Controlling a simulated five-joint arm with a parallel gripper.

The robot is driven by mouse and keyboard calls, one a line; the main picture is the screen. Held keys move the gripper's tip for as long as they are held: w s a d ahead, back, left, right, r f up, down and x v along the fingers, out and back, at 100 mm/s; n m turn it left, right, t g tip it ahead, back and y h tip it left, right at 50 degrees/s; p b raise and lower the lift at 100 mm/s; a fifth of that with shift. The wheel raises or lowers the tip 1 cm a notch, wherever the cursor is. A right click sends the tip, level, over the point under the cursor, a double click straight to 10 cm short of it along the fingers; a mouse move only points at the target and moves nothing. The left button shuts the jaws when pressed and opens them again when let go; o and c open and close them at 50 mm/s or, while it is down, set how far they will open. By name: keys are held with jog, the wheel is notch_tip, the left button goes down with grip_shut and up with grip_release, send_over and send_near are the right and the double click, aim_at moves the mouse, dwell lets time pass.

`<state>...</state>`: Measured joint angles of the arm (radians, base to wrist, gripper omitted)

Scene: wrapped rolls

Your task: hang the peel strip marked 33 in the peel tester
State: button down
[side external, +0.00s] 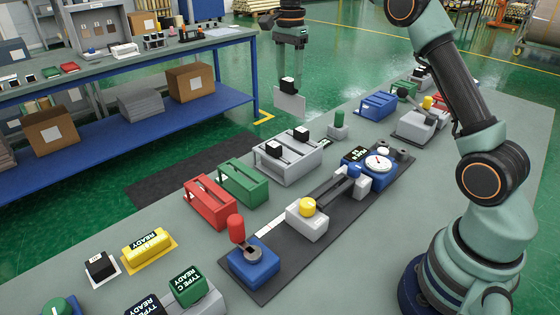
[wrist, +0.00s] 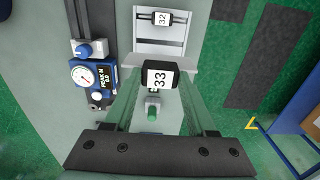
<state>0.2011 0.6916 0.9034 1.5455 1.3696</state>
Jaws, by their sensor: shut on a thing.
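The strip marked 33 (wrist: 158,79) is a pale sheet with a black-and-white tag on top. It hangs upright in the air from my gripper (wrist: 160,72), which is shut on it. In the side external view, my gripper (side external: 290,62) holds the strip (side external: 290,103) above and behind the grey rack, clear of the table. The peel tester (side external: 335,197) is a dark base with a yellow-knobbed clamp, a red-handled blue block and a round gauge (side external: 378,163). In the wrist view, the tester's gauge (wrist: 88,75) is left of the strip; its display appears to read 0.0.
A grey rack (side external: 290,165) carries two tagged strips; one tag (wrist: 160,18) reads 32. Green (side external: 243,182) and red (side external: 209,201) racks stand beside it. A green-knobbed post (side external: 338,125) stands near the rack's far end. Yellow and green READY blocks are at the front left.

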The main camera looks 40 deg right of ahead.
notch_tip(320, 180, up, 3)
jog(key=shift+f, duration=0.1)
jog(key=shift+s+a+r+n, duration=0.1)
jog(key=shift+s+r+n, duration=0.15)
jog(key=shift+n, duration=0.05)
jog(key=shift+s+a+n, duration=0.15)
jog(key=shift+s+n, duration=0.2)
jog(key=shift+n, duration=0.15)
jog(key=s+a+f+n, duration=0.2)
jog(key=s+f+n, duration=0.2)
jog(key=s+n, duration=0.4)
jog(key=s+a+f+n, duration=0.3)
jog(key=s+f+n, duration=0.1)
jog(key=s+n, duration=0.4)
jog(key=s, duration=0.2)
jog(key=shift+s, duration=0.4)
jog(key=shift+f, duration=0.25)
jog(key=shift+f, duration=2.4)
